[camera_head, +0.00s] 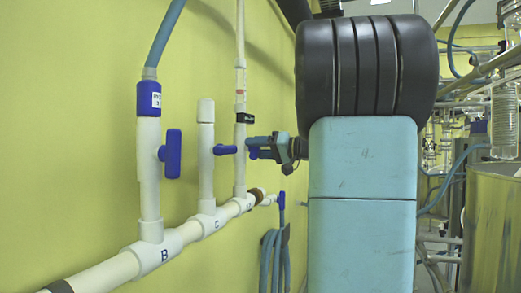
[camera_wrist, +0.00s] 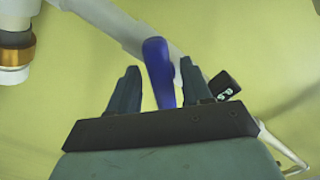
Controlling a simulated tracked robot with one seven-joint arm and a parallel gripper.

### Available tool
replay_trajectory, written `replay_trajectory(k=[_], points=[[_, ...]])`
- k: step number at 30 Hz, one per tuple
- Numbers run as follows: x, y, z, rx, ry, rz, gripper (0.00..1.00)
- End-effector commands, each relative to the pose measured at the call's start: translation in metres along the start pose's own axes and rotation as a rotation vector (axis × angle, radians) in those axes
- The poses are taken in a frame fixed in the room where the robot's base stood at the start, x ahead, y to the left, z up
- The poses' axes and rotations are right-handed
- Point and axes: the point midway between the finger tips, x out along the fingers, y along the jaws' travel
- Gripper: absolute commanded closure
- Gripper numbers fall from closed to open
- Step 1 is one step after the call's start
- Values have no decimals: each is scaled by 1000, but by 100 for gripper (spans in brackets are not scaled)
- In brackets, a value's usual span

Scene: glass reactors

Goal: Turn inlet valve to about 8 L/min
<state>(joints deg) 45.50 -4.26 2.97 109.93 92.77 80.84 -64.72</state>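A white pipe (camera_head: 95,276) runs along the yellow wall with several upright branches. Branch B (camera_head: 149,185) has a blue valve handle (camera_head: 173,153) standing upright. Branch C (camera_head: 206,170) has a blue handle (camera_head: 224,150) that looks level. A third, thinner branch (camera_head: 240,165) stands behind them, and my gripper (camera_head: 262,148) is beside it. In the wrist view a blue handle (camera_wrist: 160,72) lies between the two fingers of my gripper (camera_wrist: 157,85), with gaps on both sides. No flow reading is legible.
A black clip (camera_head: 245,118) sits on the third branch; a black block is close to the right finger in the wrist view (camera_wrist: 224,85). Blue hose (camera_head: 275,255) hangs below the pipe. Glassware and a metal vessel (camera_head: 492,225) stand at the right.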

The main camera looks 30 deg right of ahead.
Motion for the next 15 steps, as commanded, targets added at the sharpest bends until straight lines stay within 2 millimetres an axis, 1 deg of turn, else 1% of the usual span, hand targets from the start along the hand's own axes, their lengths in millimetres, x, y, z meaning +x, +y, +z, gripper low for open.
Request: replay_trajectory(k=[5,8,11,15], points=[[-1,0,0,-1,0,-1,51],[-8,0,0,-1,0,-1,51],[-20,0,0,-1,0,1,51],[-46,0,0,-1,2,1,51]])
